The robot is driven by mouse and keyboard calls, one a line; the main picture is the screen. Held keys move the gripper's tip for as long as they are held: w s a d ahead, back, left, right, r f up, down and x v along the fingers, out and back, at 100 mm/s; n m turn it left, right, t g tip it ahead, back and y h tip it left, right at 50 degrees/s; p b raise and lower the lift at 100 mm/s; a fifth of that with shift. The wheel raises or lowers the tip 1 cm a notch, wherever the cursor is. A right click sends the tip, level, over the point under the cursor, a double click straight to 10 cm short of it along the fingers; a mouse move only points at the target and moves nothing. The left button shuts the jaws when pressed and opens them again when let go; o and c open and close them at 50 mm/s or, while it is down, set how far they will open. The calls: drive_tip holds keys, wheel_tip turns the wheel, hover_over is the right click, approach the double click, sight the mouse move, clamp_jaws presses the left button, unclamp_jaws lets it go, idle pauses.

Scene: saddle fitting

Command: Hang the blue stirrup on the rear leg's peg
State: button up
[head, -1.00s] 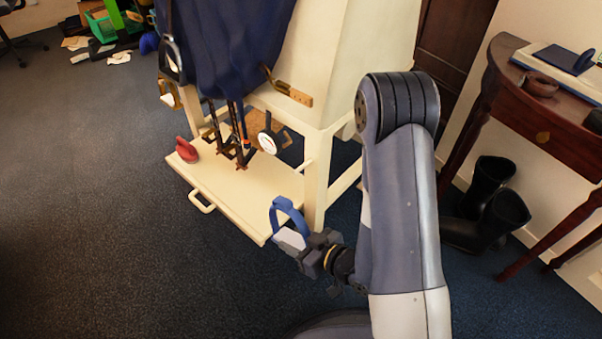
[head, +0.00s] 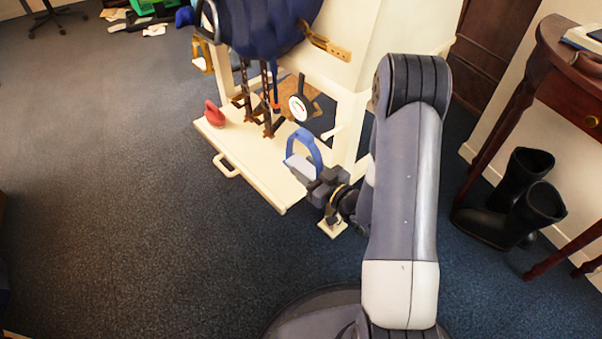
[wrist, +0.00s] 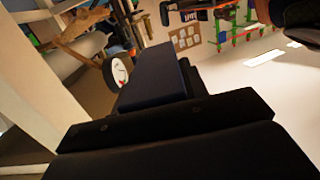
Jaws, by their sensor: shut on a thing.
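The blue stirrup (head: 317,150) is an upright arch with a pale tread in the head view. My gripper (head: 316,181) is shut on its lower part and holds it above the floor, beside the stand's cream leg (head: 349,128). A short pale peg (head: 333,132) sticks out of that leg, just behind the stirrup in the picture; whether they touch I cannot tell. In the wrist view a dark blue block-like shape (wrist: 155,75) stands beyond the dark jaws; I cannot tell if it is the stirrup.
A cream shelf board (head: 255,160) carries a red object (head: 214,114). A round white dial (head: 298,108) hangs near the leg, also in the wrist view (wrist: 115,72). Dark straps (head: 265,97) hang from the blue saddle (head: 262,28). Black boots (head: 512,205) stand right.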

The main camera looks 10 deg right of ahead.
drive_tip(key=shift+w+d+f, duration=0.35)
drive_tip(key=shift+w+d, duration=0.55)
drive_tip(key=shift+d, duration=0.45)
drive_tip(key=shift+w+d+f, duration=0.4)
drive_tip(key=shift+w+d, duration=0.55)
drive_tip(key=shift+d, duration=0.45)
drive_tip(key=shift+w+d+f, duration=0.35)
drive_tip(key=shift+w+d, duration=0.55)
drive_tip(key=shift+d, duration=0.45)
